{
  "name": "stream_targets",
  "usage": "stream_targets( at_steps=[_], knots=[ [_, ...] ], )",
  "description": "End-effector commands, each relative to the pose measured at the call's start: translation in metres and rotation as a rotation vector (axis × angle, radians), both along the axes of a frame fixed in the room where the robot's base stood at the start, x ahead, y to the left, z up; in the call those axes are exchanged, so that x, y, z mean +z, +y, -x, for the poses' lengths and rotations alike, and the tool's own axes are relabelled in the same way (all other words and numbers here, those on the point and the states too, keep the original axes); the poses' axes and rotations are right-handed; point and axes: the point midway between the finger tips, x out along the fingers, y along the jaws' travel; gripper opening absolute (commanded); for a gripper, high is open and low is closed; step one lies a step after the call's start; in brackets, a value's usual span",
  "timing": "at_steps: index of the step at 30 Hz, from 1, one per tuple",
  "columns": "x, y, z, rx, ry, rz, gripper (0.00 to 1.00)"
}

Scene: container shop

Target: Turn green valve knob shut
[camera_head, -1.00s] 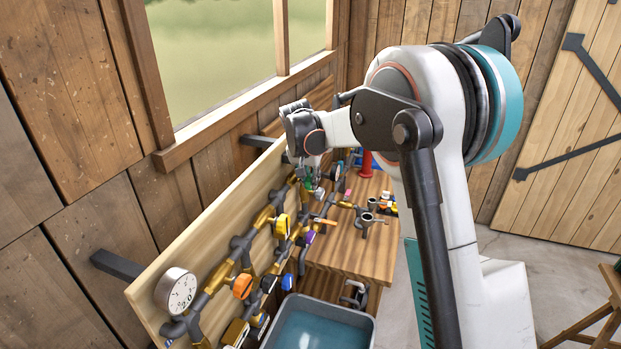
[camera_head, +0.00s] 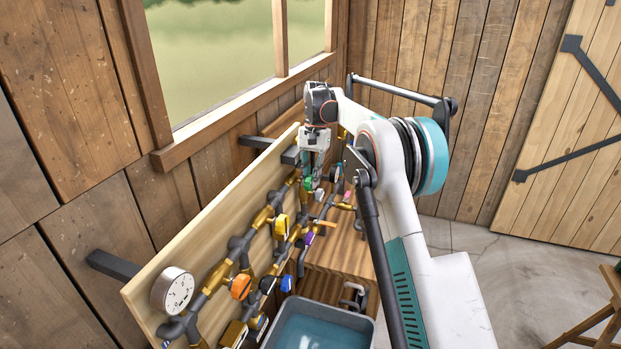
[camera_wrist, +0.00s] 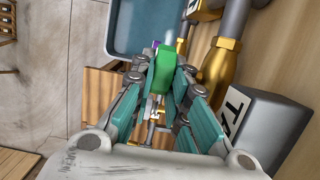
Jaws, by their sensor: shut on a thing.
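The green valve knob (camera_wrist: 161,76) sits between the fingertips of my gripper (camera_wrist: 160,72) in the wrist view, with a finger on each side of it. My gripper is shut on the knob. In the head view my gripper (camera_head: 308,183) reaches down to the far end of the pipework, and only a little of the green knob shows there. The knob is on the brass and grey pipework (camera_head: 236,262) fixed to a wooden board (camera_head: 215,225). The knob's exact turn angle cannot be told.
Yellow (camera_head: 281,225), orange (camera_head: 241,286), blue (camera_head: 287,283) and purple (camera_head: 309,238) knobs sit on nearby pipes. A round gauge (camera_head: 173,290) is at the near end. A grey basin (camera_head: 318,328) with blue-green contents stands below. A wooden bench (camera_head: 340,255) is behind it.

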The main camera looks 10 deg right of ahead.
Motion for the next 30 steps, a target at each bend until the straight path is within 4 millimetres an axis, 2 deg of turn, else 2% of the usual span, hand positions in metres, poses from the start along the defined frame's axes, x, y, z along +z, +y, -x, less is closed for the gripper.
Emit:
stream_targets(
  at_steps=[12,28,29,30],
  knots=[
    [-0.0007,-0.0014,-0.0022,-0.001,0.111,-0.076,0.0],
    [-0.0012,-0.0012,-0.0023,-0.001,0.124,-0.085,0.0],
    [-0.0012,-0.0012,-0.0023,-0.001,0.123,-0.084,0.22],
    [-0.0013,-0.0012,-0.0023,-0.001,0.123,-0.084,0.31]
  ],
)
